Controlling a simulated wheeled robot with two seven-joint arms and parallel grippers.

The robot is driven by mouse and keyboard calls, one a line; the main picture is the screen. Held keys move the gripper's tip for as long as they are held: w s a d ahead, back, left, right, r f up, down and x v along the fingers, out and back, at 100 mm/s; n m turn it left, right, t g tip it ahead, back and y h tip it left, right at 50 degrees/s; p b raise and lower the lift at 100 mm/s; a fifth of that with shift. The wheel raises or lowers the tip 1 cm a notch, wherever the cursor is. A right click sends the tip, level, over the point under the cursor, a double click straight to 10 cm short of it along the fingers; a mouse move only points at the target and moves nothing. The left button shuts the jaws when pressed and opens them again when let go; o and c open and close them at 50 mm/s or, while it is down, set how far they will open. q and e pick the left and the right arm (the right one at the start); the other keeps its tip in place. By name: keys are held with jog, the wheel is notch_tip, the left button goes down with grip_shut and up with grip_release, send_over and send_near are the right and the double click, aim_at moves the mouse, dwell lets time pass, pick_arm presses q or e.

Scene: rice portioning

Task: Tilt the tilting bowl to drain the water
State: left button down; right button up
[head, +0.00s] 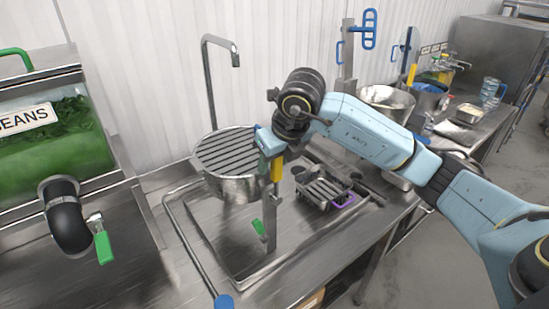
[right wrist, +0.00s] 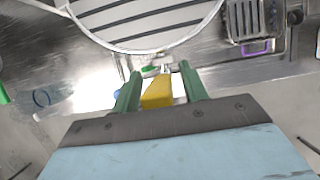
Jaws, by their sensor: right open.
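The tilting bowl (head: 235,190) is a round steel pot with a slatted top, standing level over the steel sink at centre left in the head view. Its rim also shows at the top of the right wrist view (right wrist: 150,49). A yellow handle (head: 277,170) stands at the bowl's right front side, on an upright metal bar. My right gripper (right wrist: 160,70) is open, and its two green fingers lie on either side of the yellow handle (right wrist: 158,93). I cannot tell whether they touch it. The gripper's fingertips are mostly hidden in the head view. My left gripper is not in view.
A tall curved spout (head: 208,80) rises behind the bowl. A green-filled beans tank (head: 60,135) with a black outlet stands left. A small slatted tray (head: 325,190) with a purple handle lies right of the bowl. The steel sink floor (head: 225,240) in front is mostly clear.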

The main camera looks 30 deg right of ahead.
jog(key=shift+f, duration=0.1)
grip_shut()
dwell(0.4)
